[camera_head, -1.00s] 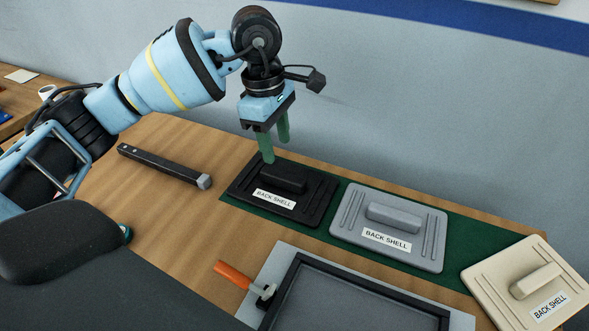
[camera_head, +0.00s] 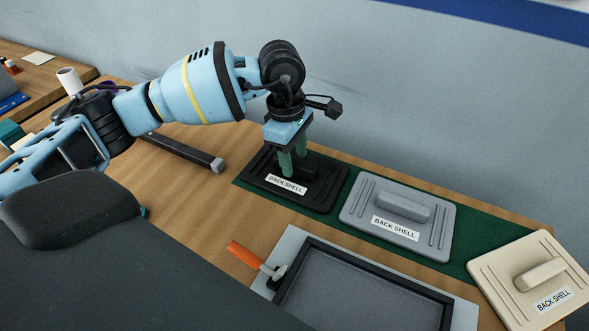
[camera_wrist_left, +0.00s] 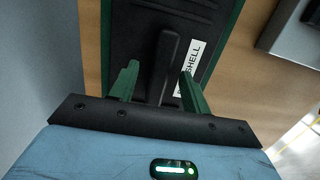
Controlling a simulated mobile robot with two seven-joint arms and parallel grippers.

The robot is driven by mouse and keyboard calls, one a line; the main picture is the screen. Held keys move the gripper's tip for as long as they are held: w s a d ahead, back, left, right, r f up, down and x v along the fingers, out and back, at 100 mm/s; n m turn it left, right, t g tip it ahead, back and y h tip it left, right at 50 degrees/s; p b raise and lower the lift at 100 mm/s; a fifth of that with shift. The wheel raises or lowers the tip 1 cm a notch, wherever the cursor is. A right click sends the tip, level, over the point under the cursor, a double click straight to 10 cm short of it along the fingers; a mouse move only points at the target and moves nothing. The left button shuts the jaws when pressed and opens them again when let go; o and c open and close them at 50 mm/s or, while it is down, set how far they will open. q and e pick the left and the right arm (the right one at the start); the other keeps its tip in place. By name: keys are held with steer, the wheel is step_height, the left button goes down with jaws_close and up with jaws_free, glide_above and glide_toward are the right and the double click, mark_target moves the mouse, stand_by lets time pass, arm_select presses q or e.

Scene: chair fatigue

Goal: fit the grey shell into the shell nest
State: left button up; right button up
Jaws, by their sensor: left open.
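The grey shell (camera_head: 411,231), a flat plate with a raised handle and a "BACK SHELL" label, lies on the green mat. The shell nest (camera_head: 365,290), a grey tray with a dark raised frame, lies in front of it and is empty where visible. A black shell (camera_head: 262,184) lies left of the grey one. My left gripper (camera_head: 293,168) is open, its green fingers low over the black shell. In the left wrist view the fingers (camera_wrist_left: 160,85) stand either side of the black shell's handle (camera_wrist_left: 166,62). I cannot tell if they touch it.
A cream shell (camera_head: 507,292) lies at the right, turned and overlapping the mat's (camera_head: 462,270) end. An orange-handled clamp (camera_head: 246,256) sits at the nest's left corner. A dark bar (camera_head: 185,152) lies on the wood behind. A wall stands behind the table.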

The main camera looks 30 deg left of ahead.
mark_target(294, 161)
arm_select(q)
steer(key=shift+f, duration=0.25)
steer(key=shift+c, duration=0.5)
jaws_close()
step_height(294, 161, up, 10)
